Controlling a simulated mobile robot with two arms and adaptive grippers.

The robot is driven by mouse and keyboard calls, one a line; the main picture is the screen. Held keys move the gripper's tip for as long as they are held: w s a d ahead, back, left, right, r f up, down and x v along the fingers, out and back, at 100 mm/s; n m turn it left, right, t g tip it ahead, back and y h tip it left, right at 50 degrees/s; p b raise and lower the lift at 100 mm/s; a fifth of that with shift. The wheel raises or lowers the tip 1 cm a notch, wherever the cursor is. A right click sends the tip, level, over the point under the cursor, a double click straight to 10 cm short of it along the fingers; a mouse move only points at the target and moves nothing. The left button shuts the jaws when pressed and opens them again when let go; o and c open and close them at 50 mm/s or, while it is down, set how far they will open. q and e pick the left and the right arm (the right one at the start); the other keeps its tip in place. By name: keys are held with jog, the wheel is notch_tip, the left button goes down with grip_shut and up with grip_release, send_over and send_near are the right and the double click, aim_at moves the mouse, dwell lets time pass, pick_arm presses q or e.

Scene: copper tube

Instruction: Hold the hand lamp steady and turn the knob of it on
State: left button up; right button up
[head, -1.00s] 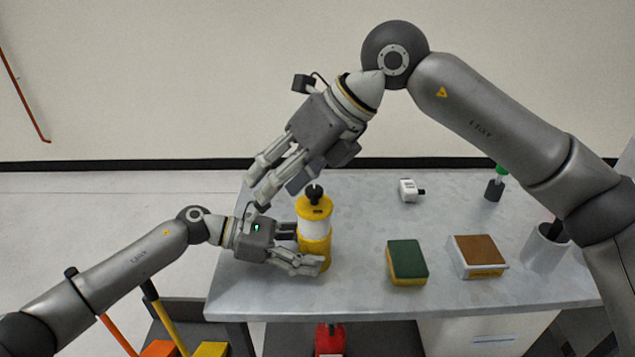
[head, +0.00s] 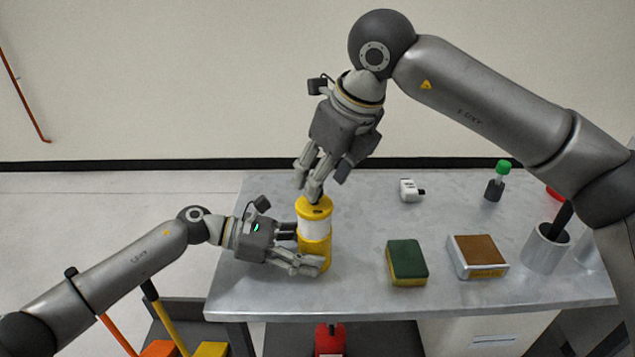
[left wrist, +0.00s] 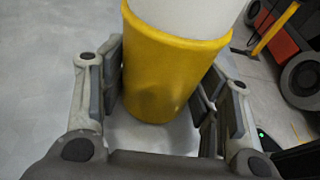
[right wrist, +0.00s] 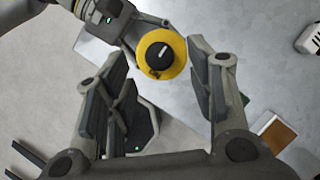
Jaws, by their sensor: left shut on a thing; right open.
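The hand lamp (head: 314,228) stands upright on the grey table, with a yellow base, a white middle and a yellow top. My left gripper (head: 309,249) is shut around its yellow lower body, which also fills the left wrist view (left wrist: 172,75). The black knob with a white mark shows on the yellow top in the right wrist view (right wrist: 160,54). My right gripper (head: 312,190) points down just above the lamp's top. It is open, and in its wrist view the knob lies beyond and between the fingers. In the head view the fingers mostly hide the knob.
A green and yellow sponge (head: 407,262) and a brown-topped box (head: 478,256) lie right of the lamp. Farther back are a small white device (head: 411,190) and a green-capped bottle (head: 495,182). A grey cup (head: 545,249) stands at the right. The table (head: 350,293) is clear in front.

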jog(key=shift+x, duration=1.5)
jog(key=shift+c, duration=0.3)
jog(key=shift+r, duration=0.1)
jog(key=c, duration=1)
